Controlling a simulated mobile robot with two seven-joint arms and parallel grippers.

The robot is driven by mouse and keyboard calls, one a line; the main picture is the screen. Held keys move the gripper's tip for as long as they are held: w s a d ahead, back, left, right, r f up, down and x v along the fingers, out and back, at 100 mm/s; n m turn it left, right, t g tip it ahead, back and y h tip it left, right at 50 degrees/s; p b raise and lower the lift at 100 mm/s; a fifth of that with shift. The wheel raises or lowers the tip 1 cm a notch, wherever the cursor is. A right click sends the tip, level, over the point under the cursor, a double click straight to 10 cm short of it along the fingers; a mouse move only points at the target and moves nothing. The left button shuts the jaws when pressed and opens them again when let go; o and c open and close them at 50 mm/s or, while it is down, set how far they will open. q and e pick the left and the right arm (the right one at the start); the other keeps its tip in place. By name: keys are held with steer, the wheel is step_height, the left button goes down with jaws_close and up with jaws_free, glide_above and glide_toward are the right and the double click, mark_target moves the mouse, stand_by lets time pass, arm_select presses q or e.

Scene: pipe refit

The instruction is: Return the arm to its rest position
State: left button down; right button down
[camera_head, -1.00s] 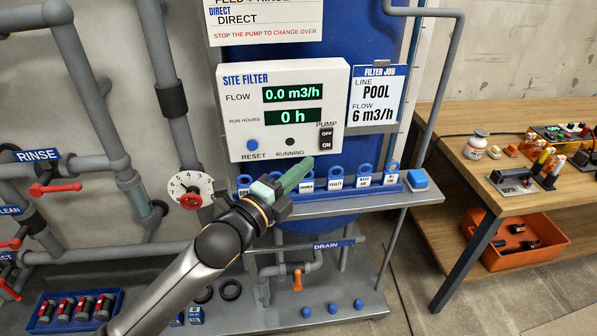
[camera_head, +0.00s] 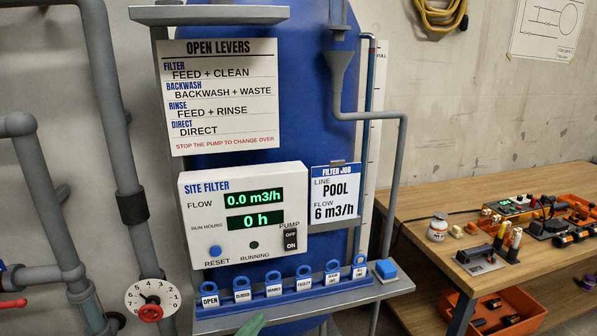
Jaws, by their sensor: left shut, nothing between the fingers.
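Only the green fingertips of my left gripper (camera_head: 251,324) show, at the bottom edge of the head view. They are shut with nothing between them, in front of the shelf with the tag rack (camera_head: 283,294). The rest of my left arm is below the picture. My right gripper is not in view.
The site filter panel (camera_head: 215,189) reads 0.0 m3/h and 0 h. Below it, the shelf (camera_head: 395,290) holds tags and a blue block (camera_head: 386,269). Pipes and a dial (camera_head: 152,301) stand left. A wooden bench (camera_head: 425,205) with tools and an orange bin (camera_head: 520,325) stands right.

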arm_select(q)
steer(key=s+a+f+n+g+y, duration=0.2)
steer(key=s+a+f+n, duration=0.2)
steer(key=s+f+n, duration=0.4)
steer(key=s+a+f+n+g+y+p, duration=0.1)
steer(key=s+a+f+n+g+y, duration=0.1)
steer(key=s+f+n, duration=0.6)
steer(key=s+a+f+g, duration=0.1)
steer(key=s+f, duration=0.5)
steer(key=f, duration=0.2)
steer(key=shift+s+a+g+y, duration=0.25)
steer(key=shift+a+g+y, duration=0.05)
steer(key=shift+a, duration=0.1)
steer(key=shift+f, duration=0.1)
